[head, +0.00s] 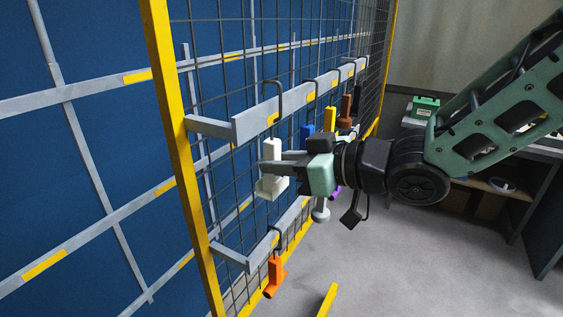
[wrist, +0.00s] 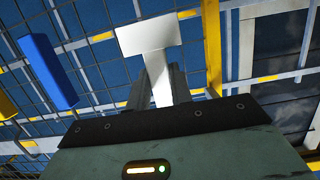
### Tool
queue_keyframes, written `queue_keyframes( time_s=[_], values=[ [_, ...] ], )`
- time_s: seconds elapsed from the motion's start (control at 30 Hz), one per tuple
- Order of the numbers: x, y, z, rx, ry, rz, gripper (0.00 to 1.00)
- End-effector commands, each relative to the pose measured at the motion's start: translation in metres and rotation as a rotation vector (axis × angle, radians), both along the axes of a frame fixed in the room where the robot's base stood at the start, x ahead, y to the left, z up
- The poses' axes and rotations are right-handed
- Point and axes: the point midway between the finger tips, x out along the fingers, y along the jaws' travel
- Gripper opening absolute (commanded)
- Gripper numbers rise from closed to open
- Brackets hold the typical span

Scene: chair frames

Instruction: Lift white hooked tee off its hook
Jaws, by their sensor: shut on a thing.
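The white hooked tee (head: 273,150) is at the near end of the upper rail, upright, with a wider block at its lower end. A dark wire hook (head: 279,88) runs down from the rail to its top; I cannot tell whether it still bears on the hook. My gripper (head: 271,169) reaches in from the right and is shut on the tee's middle. In the wrist view the tee (wrist: 148,37) shows as a white T, its stem between my gripper's fingers (wrist: 160,88). The fingers hide part of the stem.
Blue (head: 307,132), yellow (head: 330,118) and brown (head: 345,106) pieces hang farther along the upper rail (head: 255,120). An orange piece (head: 274,277) hangs from the lower rail (head: 229,254). The wire mesh fence stands close behind. Open floor (head: 400,265) lies to the right.

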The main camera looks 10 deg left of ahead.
Motion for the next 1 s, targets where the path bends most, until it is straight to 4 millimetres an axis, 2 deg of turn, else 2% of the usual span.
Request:
queue_keyframes(
  time_s=[0.47,1.0],
  values=[
    [0.000,0.000,0.001,0.001,0.000,0.000,0.00],
    [-0.005,-0.016,0.001,0.001,-0.001,-0.001,0.00]
  ],
)
